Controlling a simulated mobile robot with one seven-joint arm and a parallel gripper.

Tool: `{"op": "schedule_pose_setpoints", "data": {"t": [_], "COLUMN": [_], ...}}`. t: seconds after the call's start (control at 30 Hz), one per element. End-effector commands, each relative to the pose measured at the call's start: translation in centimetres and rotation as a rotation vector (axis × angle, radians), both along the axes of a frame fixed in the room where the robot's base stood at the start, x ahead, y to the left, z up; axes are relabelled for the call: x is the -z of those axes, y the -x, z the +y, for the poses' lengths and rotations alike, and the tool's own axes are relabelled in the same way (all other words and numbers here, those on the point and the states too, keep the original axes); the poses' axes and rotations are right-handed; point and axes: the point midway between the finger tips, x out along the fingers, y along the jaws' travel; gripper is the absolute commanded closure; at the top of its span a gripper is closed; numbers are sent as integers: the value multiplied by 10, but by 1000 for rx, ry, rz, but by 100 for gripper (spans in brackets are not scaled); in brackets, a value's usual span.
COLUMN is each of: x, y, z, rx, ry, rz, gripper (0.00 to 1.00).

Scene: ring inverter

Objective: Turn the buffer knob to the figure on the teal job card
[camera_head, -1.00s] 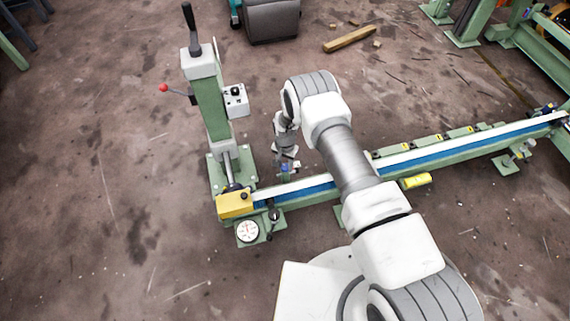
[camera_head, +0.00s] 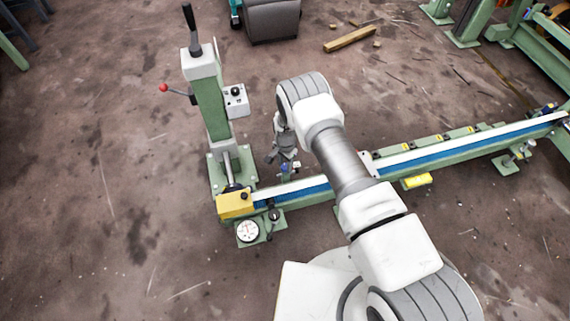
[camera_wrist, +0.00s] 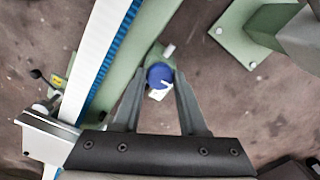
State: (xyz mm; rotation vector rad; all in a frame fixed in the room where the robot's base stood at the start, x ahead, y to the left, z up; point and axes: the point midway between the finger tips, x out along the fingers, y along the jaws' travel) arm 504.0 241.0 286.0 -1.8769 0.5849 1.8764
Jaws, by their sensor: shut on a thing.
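A round blue knob (camera_wrist: 158,74) with a short white mark sits on a green bracket beside the rail in the wrist view. I take it to be the buffer knob. My gripper (camera_wrist: 160,80) has one finger on each side of it and is shut on it. A small white plate with a dark mark lies just below the knob, too small to read. In the head view my gripper (camera_head: 285,161) is low beside the rail and the knob is largely hidden. I cannot make out a teal job card in either view.
The green rail (camera_head: 310,188) with its white and blue strip runs from the yellow end block (camera_head: 234,204) to the right. A green lever column (camera_head: 213,113) stands close left of my gripper. A round dial (camera_head: 248,231) sits in front. The floor further left is clear.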

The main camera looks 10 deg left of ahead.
Motion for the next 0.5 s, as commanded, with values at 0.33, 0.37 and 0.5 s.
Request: {"op": "schedule_pose_setpoints", "data": {"t": [0.33,0.37,0.5], "x": [0,0,0], "y": [0,0,0], "z": [0,0,0], "rx": [-1,-1,-1], "ry": [-1,-1,0], "rz": [1,1,0], "gripper": [28,28,28]}}
